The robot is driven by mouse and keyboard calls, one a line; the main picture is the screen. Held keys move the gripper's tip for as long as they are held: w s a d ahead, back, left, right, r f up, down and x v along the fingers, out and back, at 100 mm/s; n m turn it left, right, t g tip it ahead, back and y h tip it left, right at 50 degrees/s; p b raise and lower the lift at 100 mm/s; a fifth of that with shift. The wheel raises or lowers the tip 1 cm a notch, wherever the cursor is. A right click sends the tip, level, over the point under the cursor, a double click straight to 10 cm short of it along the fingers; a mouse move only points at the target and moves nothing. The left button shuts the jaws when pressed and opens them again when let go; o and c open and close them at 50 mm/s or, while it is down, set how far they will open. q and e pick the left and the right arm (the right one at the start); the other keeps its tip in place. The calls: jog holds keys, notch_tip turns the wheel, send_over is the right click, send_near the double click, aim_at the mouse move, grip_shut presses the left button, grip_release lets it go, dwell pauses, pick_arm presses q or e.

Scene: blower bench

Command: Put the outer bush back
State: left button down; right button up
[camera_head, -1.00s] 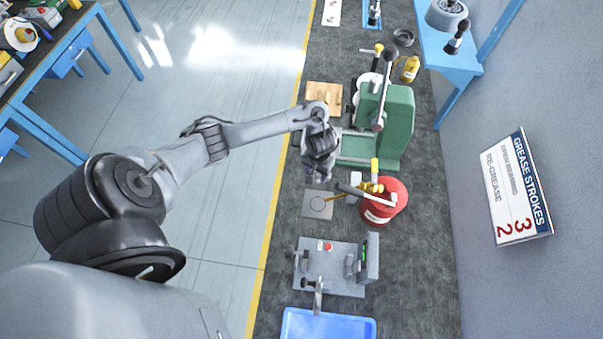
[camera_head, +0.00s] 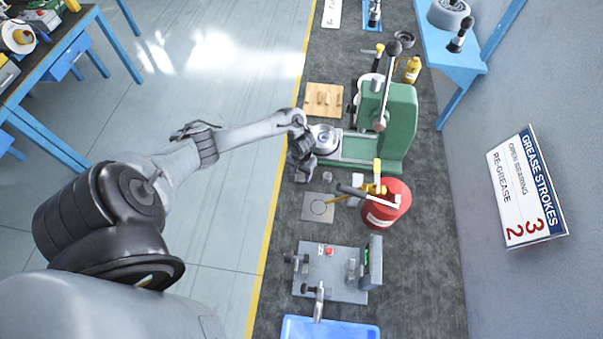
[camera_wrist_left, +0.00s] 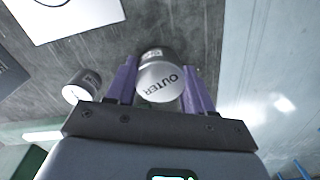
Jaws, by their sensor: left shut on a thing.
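My left gripper (camera_head: 301,174) hangs over the bench's left edge, between the wooden block and the square plate. In the left wrist view its purple-lined fingers (camera_wrist_left: 159,88) are shut on the outer bush (camera_wrist_left: 158,84), a grey metal cylinder. Its end face, marked OUTER, is turned to the camera. A second, smaller grey cylinder (camera_wrist_left: 82,87) stands on the dark bench just left of the gripper, apart from it; its label is too small to read. In the head view the gripper largely hides the held bush. My right gripper is not in view.
A wooden block (camera_head: 323,98) with pegs or slots lies beyond the gripper. The green press (camera_head: 398,125) stands to the right, with a round bluish-ringed part (camera_head: 325,139) at its left end. A plate (camera_head: 318,208), red grease can (camera_head: 388,210) and grey fixture (camera_head: 330,272) are nearer.

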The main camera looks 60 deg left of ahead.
pick_arm(q)
jog(key=shift+w+f, duration=0.1)
jog(key=shift+c, duration=2.1)
grip_release()
jog(key=shift+r, duration=0.5)
notch_tip(320, 180, up, 11)
jog(key=p, duration=0.4)
jog(key=shift+r, duration=0.15)
